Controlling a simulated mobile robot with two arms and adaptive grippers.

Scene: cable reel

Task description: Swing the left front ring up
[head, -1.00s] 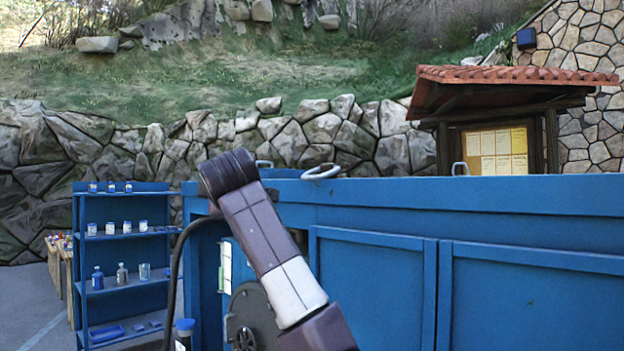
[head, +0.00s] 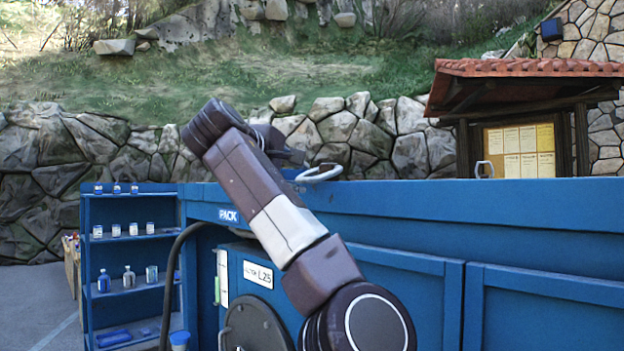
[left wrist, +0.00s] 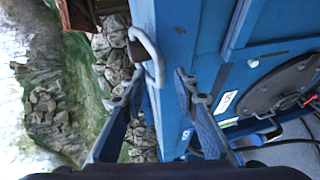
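The left front ring (head: 320,173) is a light grey loop at the top edge of the blue cabinet, lying low and tilted in the head view. It also shows in the left wrist view (left wrist: 148,55) as a curved bar just beyond the fingertips. My left gripper (head: 290,152) is partly hidden behind its own arm in the head view, close to the left of the ring. In the left wrist view its fingers (left wrist: 158,88) are wide apart, with the cabinet's top edge and the ring's near end between them; nothing is held. My right gripper is not in view.
A blue shelf (head: 130,240) with bottles and jars is at the left. A dark round reel plate (head: 255,325) and a black cable sit below my arm.

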